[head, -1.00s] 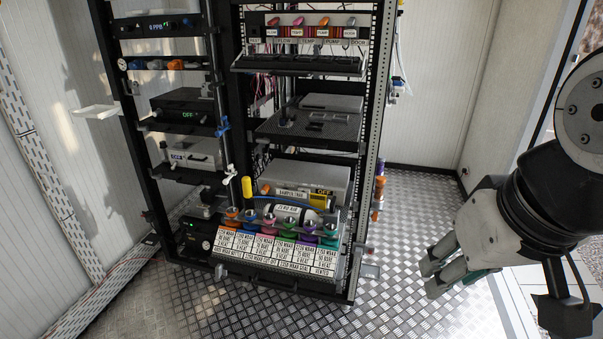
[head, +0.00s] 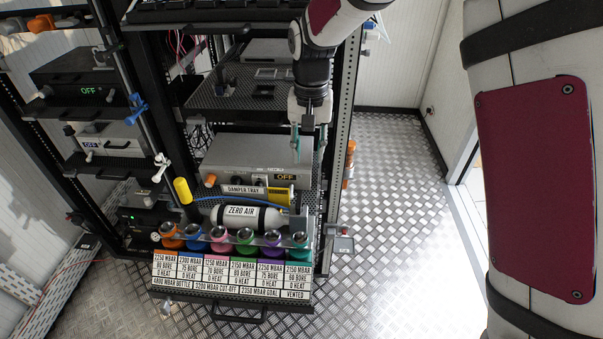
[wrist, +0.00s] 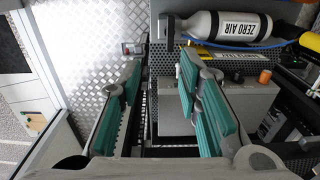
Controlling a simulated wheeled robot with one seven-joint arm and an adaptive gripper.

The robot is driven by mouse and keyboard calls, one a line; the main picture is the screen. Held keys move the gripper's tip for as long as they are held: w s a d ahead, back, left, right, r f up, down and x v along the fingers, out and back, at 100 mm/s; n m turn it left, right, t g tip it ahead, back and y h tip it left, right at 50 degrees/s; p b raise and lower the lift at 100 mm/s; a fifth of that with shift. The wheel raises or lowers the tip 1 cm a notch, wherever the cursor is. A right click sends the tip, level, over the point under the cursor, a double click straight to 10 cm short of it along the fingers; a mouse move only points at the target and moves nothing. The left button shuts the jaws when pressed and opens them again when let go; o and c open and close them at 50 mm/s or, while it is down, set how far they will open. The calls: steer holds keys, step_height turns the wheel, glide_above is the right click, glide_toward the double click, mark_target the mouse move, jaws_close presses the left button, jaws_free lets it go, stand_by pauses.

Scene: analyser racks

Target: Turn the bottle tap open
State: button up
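The white bottle (head: 238,214) marked ZERO AIR lies on its side low in the rack, behind the row of coloured knobs. It also shows at the top of the wrist view (wrist: 228,26). A grey fitting (wrist: 168,24), which looks like the bottle tap, is at its left end there. In the head view that is the bottle's right end, and the tap's detail is too small to make out. My gripper (head: 305,148) points down at the rack's right side, above and apart from the bottle. In the wrist view its teal-padded fingers (wrist: 155,110) are spread with nothing between them.
A grey box (head: 255,158) with an OFF display stands below my gripper, beside the rack's right post (head: 335,150). A yellow upright cylinder (head: 182,190) and a blue hose are near the bottle. Label cards (head: 230,270) hang in front. The metal floor (head: 400,200) at right is clear.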

mark_target(299, 199)
steer(key=f, duration=0.5)
steer(key=a+f+p, duration=0.1)
steer(key=f, duration=0.5)
steer(key=a+f, duration=0.1)
steer(key=f, duration=0.4)
steer(key=shift+w+a+f, duration=0.1)
steer(key=shift+w+f, duration=0.3)
steer(key=shift+c, duration=0.6)
jaws_close()
